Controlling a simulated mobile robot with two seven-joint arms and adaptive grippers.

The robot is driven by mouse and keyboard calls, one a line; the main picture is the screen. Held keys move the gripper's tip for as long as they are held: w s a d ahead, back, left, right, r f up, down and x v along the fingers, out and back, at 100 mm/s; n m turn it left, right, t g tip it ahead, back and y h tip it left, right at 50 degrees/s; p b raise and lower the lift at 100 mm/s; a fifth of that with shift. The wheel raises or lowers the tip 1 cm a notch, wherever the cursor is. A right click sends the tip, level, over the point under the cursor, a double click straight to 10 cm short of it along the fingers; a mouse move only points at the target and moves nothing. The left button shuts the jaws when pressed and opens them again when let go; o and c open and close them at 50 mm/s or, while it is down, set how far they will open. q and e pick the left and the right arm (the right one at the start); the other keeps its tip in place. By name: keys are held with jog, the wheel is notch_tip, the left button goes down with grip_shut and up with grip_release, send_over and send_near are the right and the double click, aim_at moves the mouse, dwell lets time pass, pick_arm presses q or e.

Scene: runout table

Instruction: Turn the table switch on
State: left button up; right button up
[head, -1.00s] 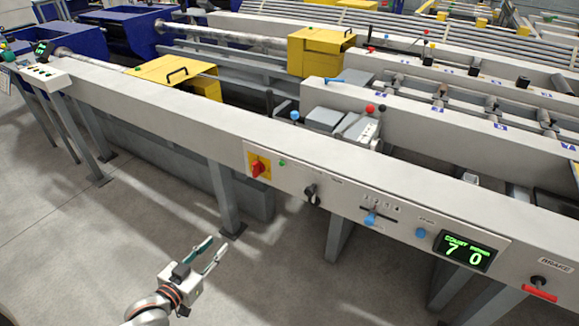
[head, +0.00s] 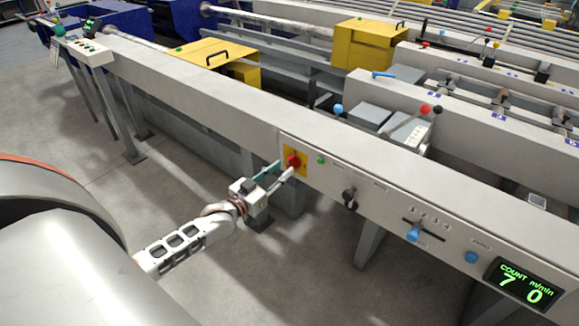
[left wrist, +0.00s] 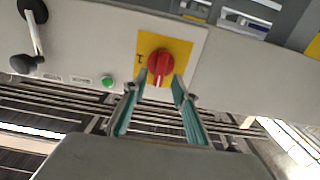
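The table switch is a red rotary knob (head: 293,161) on a yellow square plate (head: 301,172), set in the front face of the runout table. My left gripper (head: 283,171) is at the knob, its fingers pointing at the plate. In the left wrist view, the red knob (left wrist: 160,66) shows just ahead of the two fingertips (left wrist: 167,83). The fingers are apart, with the lower part of the knob between or just beyond their tips; I cannot tell whether they touch it. My right gripper is not in view.
A grey leg stands below the panel near my gripper. The floor in front is clear.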

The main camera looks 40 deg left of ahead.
aim_at(288, 165)
pick_arm(q)
jog(key=shift+w+f, duration=0.15)
jog(key=shift+w, duration=0.95)
jog(key=shift+w+d, duration=0.15)
jog(key=shift+w, duration=0.45)
grip_shut()
